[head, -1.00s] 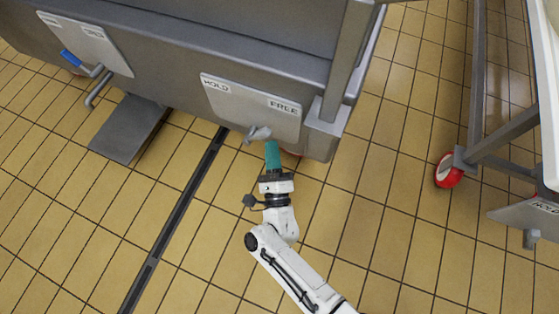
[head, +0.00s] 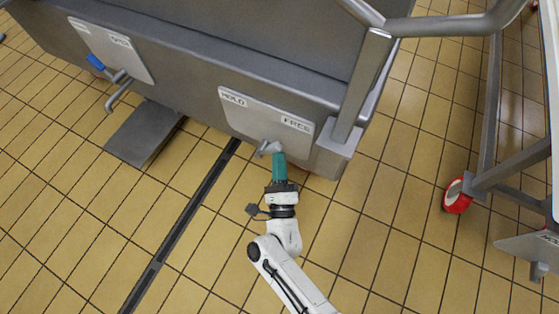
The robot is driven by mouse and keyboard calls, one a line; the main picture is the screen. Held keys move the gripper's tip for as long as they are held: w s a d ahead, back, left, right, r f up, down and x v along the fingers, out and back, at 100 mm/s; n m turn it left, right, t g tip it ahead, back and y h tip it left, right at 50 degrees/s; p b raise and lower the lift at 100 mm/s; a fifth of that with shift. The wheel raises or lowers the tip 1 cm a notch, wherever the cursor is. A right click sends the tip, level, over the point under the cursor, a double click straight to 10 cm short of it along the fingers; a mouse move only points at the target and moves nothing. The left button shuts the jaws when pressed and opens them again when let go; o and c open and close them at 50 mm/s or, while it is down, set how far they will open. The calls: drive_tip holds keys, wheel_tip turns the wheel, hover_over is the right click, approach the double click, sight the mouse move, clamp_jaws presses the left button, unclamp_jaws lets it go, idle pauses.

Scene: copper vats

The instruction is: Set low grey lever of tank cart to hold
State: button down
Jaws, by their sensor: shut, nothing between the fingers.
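The tank cart (head: 200,55) is a large grey metal body across the top of the head view. A pale plate (head: 262,112) on its side carries the words HOLD at left and FREE at right. The low grey lever (head: 268,147) sticks out at the plate's lower edge, roughly midway between the two words. My gripper (head: 279,156) has teal fingers that are shut and empty. Its tips are at the right side of the lever, close to or touching it; I cannot tell which.
A second plate with a blue-handled valve (head: 97,63) and a bent pipe is at upper left. A grey foot plate (head: 143,132) is below it. A red caster (head: 457,195) and frame stand at right. A dark drain (head: 185,220) crosses the open tiled floor.

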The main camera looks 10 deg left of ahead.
sight(270, 153)
drive_tip(key=shift+a+r, duration=0.1)
drive_tip(key=shift+r, duration=0.1)
drive_tip(key=p, duration=0.1)
drive_tip(key=r+n+p, duration=0.1)
drive_tip(key=a+n+p, duration=0.1)
drive_tip(key=shift+w+r+g+y+p, duration=0.25)
drive_tip(key=shift+r+g+y+p, duration=0.05)
drive_tip(key=shift+r+g, duration=0.1)
drive_tip(key=n+p, duration=0.1)
drive_tip(key=a+r+g+p, duration=0.1)
drive_tip(key=p, duration=0.1)
drive_tip(key=shift+w+a+r+n, duration=0.15)
drive_tip(key=shift+w+n, duration=0.1)
drive_tip(key=shift+n, duration=0.15)
drive_tip(key=w+a+n+g+h+p, duration=0.1)
drive_tip(key=a+n+g+p, duration=0.3)
drive_tip(key=p, duration=0.5)
drive_tip(key=shift+w+a+n+h, duration=0.3)
drive_tip(key=shift+w+a+n, duration=0.55)
drive_tip(key=shift+a+n, duration=0.7)
drive_tip(key=shift+a+m, duration=0.25)
